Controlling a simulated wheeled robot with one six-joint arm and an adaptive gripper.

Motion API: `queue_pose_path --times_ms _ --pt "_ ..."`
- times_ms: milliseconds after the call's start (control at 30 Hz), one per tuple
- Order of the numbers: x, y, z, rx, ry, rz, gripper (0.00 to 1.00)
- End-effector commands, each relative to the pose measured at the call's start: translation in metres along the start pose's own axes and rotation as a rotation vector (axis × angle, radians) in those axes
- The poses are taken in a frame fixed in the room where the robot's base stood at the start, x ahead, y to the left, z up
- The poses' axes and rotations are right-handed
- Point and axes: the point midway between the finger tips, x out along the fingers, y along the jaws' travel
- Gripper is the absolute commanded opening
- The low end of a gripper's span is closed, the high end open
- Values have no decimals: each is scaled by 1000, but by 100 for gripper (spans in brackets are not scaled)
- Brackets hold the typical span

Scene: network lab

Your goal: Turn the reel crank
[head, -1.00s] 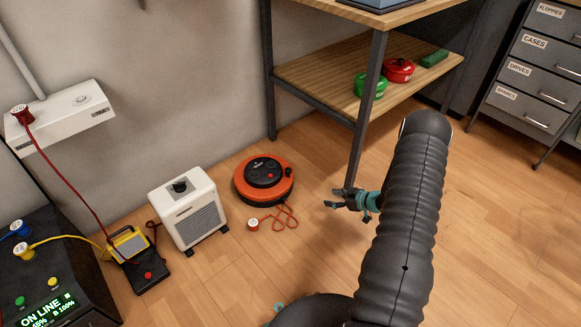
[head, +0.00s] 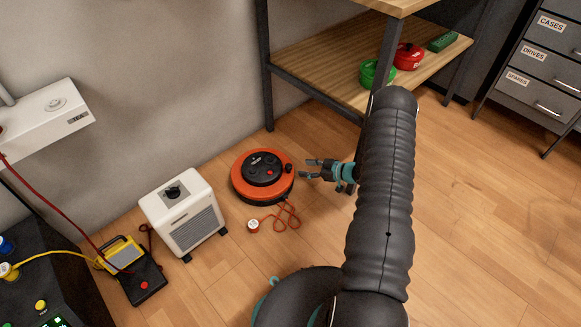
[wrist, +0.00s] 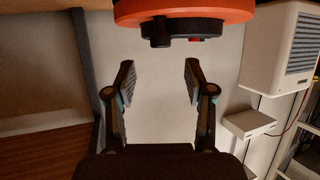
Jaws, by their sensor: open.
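The orange cable reel (head: 242,187) with a black hub lies flat on the wooden floor by the wall. Its black crank knob (head: 289,168) stands up at the right side of the hub. My gripper (head: 305,169) is open and empty, held close to the right of the reel, its fingers pointing left toward the knob. In the wrist view the reel (wrist: 200,12) shows at the top edge, with the black knob (wrist: 160,36) beyond and between my open fingers (wrist: 158,78). I see a gap between fingers and knob.
A white heater (head: 183,215) stands left of the reel. A red cable with a plug (head: 253,225) lies in front of it. The floor at right is clear.

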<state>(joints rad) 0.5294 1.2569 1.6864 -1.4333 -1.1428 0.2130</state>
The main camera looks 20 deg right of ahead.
Motion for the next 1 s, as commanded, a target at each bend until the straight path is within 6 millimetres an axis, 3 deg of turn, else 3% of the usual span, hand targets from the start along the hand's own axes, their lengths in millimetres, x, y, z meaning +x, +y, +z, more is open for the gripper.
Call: queue_pose_path --times_ms 200,400,867,1000 --pt "42 -2 0 -2 -1 -5 54" --pt "68 -2 0 -3 0 -4 54" --pt "78 -2 -1 -1 0 -3 54" --pt "78 -2 -1 -1 0 -3 19"
